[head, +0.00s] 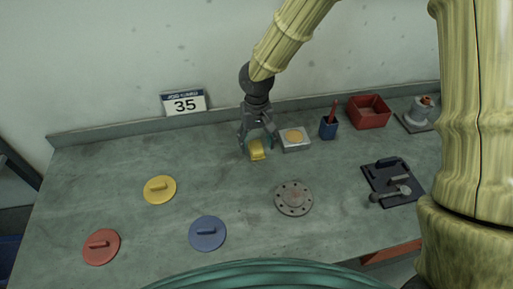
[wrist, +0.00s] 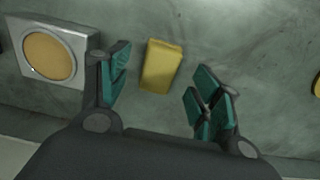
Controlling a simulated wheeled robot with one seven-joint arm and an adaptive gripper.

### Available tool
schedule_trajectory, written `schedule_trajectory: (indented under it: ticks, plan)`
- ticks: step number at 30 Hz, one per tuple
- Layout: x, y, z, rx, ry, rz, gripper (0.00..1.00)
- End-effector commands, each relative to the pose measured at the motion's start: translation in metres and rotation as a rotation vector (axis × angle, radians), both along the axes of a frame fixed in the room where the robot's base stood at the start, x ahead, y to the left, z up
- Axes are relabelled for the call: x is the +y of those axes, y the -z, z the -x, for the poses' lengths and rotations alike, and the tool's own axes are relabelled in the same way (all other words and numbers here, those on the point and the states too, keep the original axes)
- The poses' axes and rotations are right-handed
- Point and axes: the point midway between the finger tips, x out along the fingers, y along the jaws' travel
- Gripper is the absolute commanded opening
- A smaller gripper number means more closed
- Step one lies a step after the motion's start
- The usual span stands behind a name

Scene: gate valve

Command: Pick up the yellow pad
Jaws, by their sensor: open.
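The yellow pad (head: 257,149) is a small yellow block lying on the grey-green bench, just left of a square metal box. In the wrist view the yellow pad (wrist: 162,66) lies between and a little beyond my two teal fingertips, with a visible gap to each. My gripper (head: 258,142) points down at the pad from above and partly hides its upper side in the head view. The wrist view also shows my gripper (wrist: 160,88), open, with nothing between its fingers touching the pad.
The metal box with a round tan top (head: 294,138) stands close to my gripper's right. A blue cup (head: 328,128), red bin (head: 369,112) and black tool board (head: 392,182) are further right. Yellow (head: 160,190), red (head: 101,247) and blue (head: 207,233) discs and a flange (head: 293,198) lie nearer.

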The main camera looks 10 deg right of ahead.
Motion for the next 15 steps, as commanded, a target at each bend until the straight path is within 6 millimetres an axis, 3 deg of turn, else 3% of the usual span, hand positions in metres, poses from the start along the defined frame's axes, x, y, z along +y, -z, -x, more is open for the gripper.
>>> schedule_trajectory:
  ticks: [7,15]
  plan:
    - [-0.001,0.024,0.002,0.001,0.000,0.000,0.64]
    - [0.000,0.033,0.002,0.000,0.000,-0.001,0.64]
